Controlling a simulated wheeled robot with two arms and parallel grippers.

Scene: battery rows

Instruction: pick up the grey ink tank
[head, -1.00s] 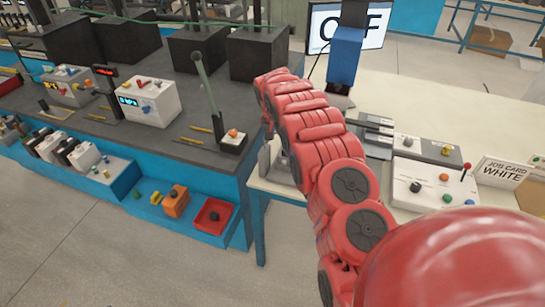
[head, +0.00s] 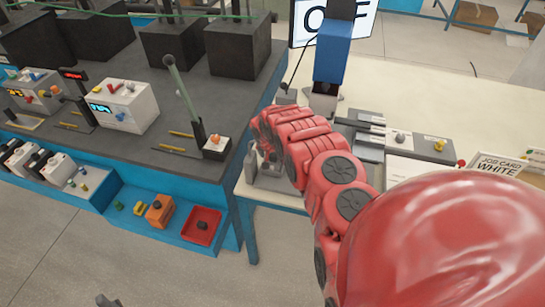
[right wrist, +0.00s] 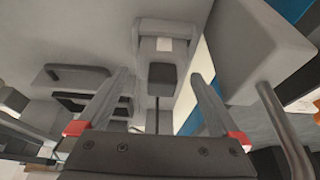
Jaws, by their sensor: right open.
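My right arm reaches over the left end of the cream table in the head view. Its gripper (head: 262,160) is low at the table's left edge, partly hidden by its own red arm links. In the right wrist view the right gripper (right wrist: 158,82) is open, its two fingers spread. A grey piece with a dark square block (right wrist: 161,73) shows between and beyond the fingers; I cannot tell if it is the grey ink tank. A small grey tip at the bottom left of the head view may be my left gripper (head: 107,300); its jaws cannot be made out.
A blue-and-black upright device (head: 331,58) stands behind my right arm. Grey control boxes (head: 420,143) and a job card (head: 497,166) reading WHITE are on the right. The dark bench (head: 230,110) is left, with a red tray (head: 203,224) on its lower shelf.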

